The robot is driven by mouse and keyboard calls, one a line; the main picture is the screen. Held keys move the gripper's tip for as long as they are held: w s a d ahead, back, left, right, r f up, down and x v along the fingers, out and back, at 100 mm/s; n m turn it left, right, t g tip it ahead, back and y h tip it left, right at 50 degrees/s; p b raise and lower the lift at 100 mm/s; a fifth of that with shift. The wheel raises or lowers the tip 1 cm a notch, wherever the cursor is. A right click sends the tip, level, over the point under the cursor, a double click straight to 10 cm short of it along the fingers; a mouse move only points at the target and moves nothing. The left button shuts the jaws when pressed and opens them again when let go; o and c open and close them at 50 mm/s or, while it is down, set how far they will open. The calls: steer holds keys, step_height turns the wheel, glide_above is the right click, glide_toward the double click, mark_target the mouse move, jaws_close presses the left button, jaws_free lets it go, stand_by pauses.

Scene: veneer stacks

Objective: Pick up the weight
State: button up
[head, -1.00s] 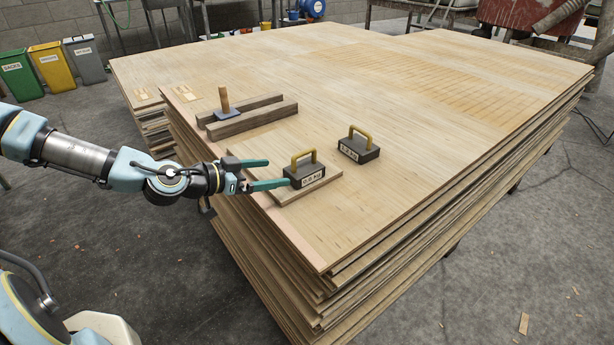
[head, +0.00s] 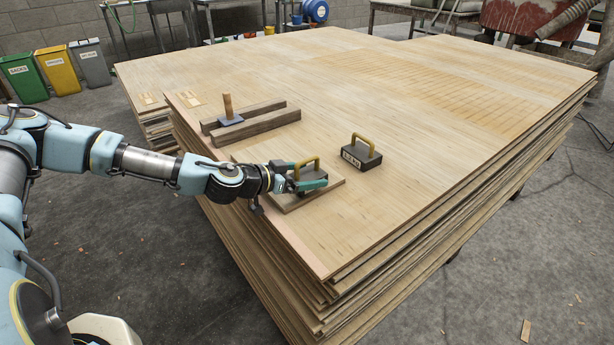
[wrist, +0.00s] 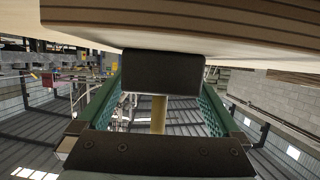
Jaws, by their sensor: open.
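A dark weight (head: 315,173) with a yellow handle stands on a small board (head: 333,190) near the stack's left edge. My gripper (head: 302,175) is open, with one green finger on each side of this weight. In the wrist view, which is upside down, the weight's dark block (wrist: 162,70) lies between the two fingers (wrist: 162,90), with its handle (wrist: 158,115) below it in the picture. I cannot tell whether the fingers touch it. A second, similar weight (head: 360,157) stands apart to the right on the bare veneer.
The tall veneer stack (head: 430,170) has wide free room on top. Two wooden bars (head: 268,121) lie behind my gripper, with a wooden-handled tool (head: 228,106) by them. Bins (head: 57,67) stand at the back left on the floor.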

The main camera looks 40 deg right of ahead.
jaws_close()
stand_by(0.8)
